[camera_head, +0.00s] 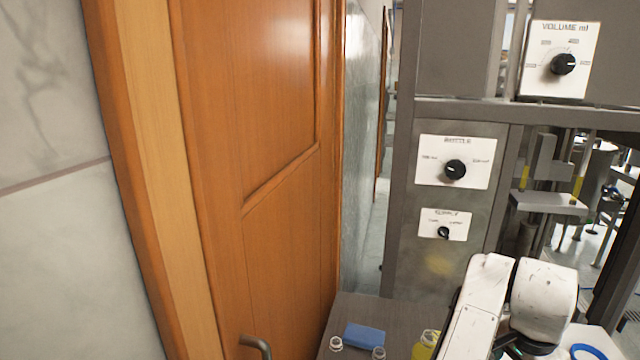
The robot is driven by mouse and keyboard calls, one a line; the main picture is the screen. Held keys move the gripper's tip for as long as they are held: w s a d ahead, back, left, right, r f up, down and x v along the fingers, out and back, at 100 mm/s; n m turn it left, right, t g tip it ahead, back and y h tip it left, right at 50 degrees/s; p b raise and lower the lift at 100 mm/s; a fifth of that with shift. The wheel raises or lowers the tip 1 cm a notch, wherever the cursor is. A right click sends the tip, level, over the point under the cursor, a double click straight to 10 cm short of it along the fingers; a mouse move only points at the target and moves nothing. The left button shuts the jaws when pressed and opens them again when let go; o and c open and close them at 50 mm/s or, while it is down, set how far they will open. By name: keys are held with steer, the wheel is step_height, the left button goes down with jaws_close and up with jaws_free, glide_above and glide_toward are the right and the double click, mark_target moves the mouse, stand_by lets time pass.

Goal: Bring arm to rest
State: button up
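My white arm (487,302) shows at the bottom right, in front of the grey machine (400,262). Two thick links are visible, one slanting down to the bottom edge and a rounded one (545,298) beside it. My gripper does not show, so I cannot see its fingers or whether it holds anything. The lower part of the arm is cut off by the frame edge.
A dark surface (350,312) at the bottom holds a blue block (365,337), small bottles (336,344) and a yellow container (426,345). The machine has knobs (455,170) on white plates. A wooden door (250,120) stands left; a narrow passage opens beyond it.

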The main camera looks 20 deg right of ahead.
steer(key=s+a+f+n+t+h, duration=0.1)
steer(key=s+a+f+n+h, duration=0.1)
steer(key=s+f+n, duration=0.5)
steer(key=s+a+f+n+y, duration=0.2)
steer(key=s+a+f+n, duration=0.3)
steer(key=a, duration=0.2)
steer(key=s+a+f+n+y, duration=0.2)
steer(key=s+a+f+n, duration=0.3)
steer(key=a, duration=0.3)
steer(key=shift+a+f, duration=0.2)
steer(key=shift+f, duration=0.5)
